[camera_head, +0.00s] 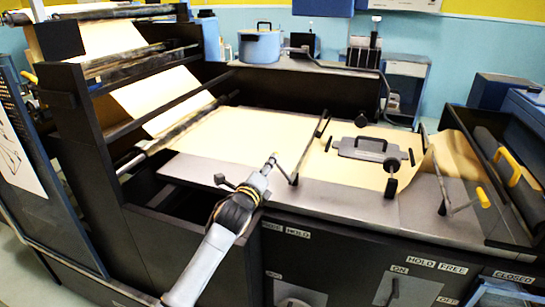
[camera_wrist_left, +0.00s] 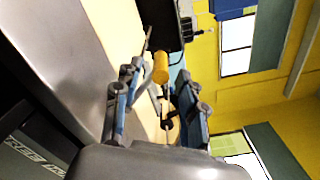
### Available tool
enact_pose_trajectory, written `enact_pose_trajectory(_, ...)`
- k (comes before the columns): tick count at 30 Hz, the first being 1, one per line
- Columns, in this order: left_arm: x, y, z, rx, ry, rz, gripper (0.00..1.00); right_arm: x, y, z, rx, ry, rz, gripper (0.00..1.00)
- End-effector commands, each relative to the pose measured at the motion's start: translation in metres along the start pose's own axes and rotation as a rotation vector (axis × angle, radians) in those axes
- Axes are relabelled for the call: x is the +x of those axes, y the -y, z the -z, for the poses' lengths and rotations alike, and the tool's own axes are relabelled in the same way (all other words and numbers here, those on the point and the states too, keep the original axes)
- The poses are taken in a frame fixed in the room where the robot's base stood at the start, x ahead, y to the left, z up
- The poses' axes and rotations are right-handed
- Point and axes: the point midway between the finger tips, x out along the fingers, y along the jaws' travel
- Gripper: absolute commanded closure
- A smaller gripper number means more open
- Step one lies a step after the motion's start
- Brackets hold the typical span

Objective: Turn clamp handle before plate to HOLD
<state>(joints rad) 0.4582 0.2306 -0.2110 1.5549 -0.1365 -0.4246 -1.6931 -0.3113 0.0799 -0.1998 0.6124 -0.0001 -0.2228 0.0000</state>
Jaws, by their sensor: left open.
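A short arm runs from the bar's near end toward my left gripper (camera_head: 271,160), which hides the clamp's grip in the head view. In the left wrist view the yellow grip (camera_wrist_left: 160,68) stands between the spread fingers of my left gripper (camera_wrist_left: 158,82). The gripper is open; contact with the grip cannot be told. My right gripper is out of view.
A second clamp with a yellow grip (camera_head: 483,197) stands on the right. A partly hidden HOLD label (camera_head: 297,233) is on the front panel, with a HOLD FREE label (camera_head: 437,263) farther right. A dark open gap lies left of my arm.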

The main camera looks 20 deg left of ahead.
Motion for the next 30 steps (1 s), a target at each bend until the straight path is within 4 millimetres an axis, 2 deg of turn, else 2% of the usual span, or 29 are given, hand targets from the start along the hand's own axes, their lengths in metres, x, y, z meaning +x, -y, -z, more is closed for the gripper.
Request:
enact_pose_trajectory(3,0.019,0.002,0.0,-0.002,0.0,0.0,0.59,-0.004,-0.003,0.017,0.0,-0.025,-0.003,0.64)
enact_pose_trajectory(6,0.03,0.001,-0.001,0.001,0.001,-0.001,0.59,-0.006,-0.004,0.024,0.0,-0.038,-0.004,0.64)
enact_pose_trajectory(12,0.041,0.0,0.0,0.0,0.0,0.0,0.59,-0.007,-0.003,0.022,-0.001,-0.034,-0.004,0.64)
enact_pose_trajectory(20,0.042,0.0,0.0,0.0,0.0,0.001,0.59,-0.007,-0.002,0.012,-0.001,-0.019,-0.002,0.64)
enact_pose_trajectory(21,0.042,0.0,0.0,0.0,0.0,0.0,0.61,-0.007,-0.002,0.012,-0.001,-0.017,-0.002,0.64)
enact_pose_trajectory(27,0.042,0.0,0.0,0.001,0.0,0.0,1.0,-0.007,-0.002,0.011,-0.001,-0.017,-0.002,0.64)
enact_pose_trajectory(30,0.042,0.0,0.0,0.001,0.0,0.0,1.0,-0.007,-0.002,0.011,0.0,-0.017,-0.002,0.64)
